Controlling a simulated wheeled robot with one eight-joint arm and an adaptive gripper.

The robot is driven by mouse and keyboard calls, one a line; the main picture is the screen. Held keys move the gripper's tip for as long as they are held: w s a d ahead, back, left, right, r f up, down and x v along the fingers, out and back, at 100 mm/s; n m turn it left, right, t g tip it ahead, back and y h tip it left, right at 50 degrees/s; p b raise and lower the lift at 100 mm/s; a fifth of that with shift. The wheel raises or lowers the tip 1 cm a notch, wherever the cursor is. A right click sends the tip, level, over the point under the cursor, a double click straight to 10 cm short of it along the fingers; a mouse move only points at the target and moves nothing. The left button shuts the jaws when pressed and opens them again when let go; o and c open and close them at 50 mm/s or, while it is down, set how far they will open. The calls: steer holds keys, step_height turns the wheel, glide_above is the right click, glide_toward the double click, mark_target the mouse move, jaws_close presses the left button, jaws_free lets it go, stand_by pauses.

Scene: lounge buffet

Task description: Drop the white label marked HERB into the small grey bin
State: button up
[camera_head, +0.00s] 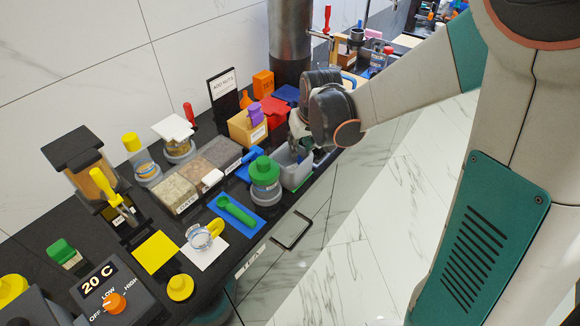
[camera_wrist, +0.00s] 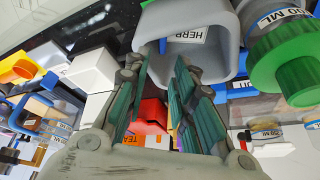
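The small grey bin (camera_head: 297,177) stands near the counter's front edge, right of a green-lidded jar. It also shows at the top of the wrist view (camera_wrist: 228,60). The white label marked HERB (camera_wrist: 187,36) shows within the bin's opening in the wrist view, beyond my fingertips; I cannot tell exactly how it rests. My gripper (camera_head: 304,152) is over the bin, partly hiding it in the head view. In the wrist view my gripper (camera_wrist: 161,62) has its fingers spread apart with nothing between them.
The green-lidded jar (camera_head: 265,180) stands close left of the bin. A green scoop (camera_head: 236,211) lies on a blue mat. Behind are a wooden box (camera_head: 247,129), red and orange items, and a black sign (camera_head: 223,92). Ingredient trays (camera_head: 178,195) stand left. The counter is crowded.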

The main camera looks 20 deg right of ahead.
stand_by(0.3)
steer(key=v, duration=1.2)
steer(key=shift+s, duration=0.15)
steer(key=s+a+t, duration=0.1)
steer(key=s+t, duration=0.1)
steer(key=s, duration=1.6)
steer(key=shift+s+a+r+t, duration=0.15)
steer(key=shift+a+r+t, duration=0.1)
steer(key=shift+t, duration=0.15)
